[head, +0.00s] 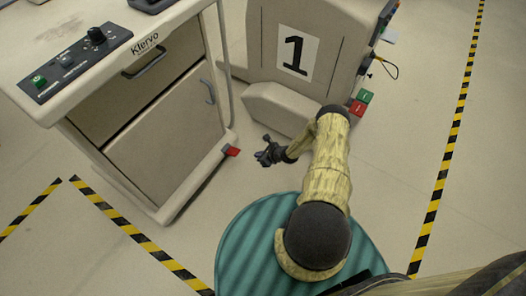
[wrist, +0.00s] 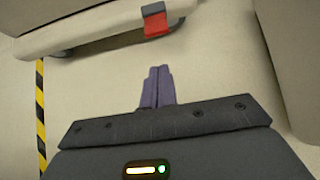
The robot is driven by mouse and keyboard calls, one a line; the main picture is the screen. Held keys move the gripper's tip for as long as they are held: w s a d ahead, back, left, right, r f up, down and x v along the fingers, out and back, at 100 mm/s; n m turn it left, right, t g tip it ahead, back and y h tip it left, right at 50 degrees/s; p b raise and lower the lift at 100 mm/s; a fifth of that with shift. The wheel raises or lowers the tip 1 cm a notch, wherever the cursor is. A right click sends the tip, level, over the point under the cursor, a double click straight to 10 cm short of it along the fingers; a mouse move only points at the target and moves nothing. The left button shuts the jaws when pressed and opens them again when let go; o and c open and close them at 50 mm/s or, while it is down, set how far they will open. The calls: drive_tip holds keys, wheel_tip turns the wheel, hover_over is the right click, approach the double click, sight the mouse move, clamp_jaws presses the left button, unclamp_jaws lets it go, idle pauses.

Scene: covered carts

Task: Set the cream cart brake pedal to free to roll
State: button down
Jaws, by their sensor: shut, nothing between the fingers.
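The cream cart (head: 160,135) marked "Klervo" stands at the left in the head view. Its small red brake pedal (head: 232,151) sticks out at the lower right corner, near the floor. In the wrist view the red pedal (wrist: 156,23) with a grey part shows at the top centre, at the edge of the cart's base (wrist: 95,28). My gripper (head: 264,153) is just right of the pedal in the head view, apart from it. Its two dark fingers (wrist: 157,85) are together and empty, pointing towards the pedal. I cannot tell the pedal's setting.
A second light unit marked 1 (head: 305,55) stands behind and right, with a green tab (head: 365,96) and a red tab (head: 357,108) on its side. Yellow-black floor tape (head: 130,230) runs in front of the cart.

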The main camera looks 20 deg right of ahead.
drive_tip(key=v, duration=0.3)
idle(0.5)
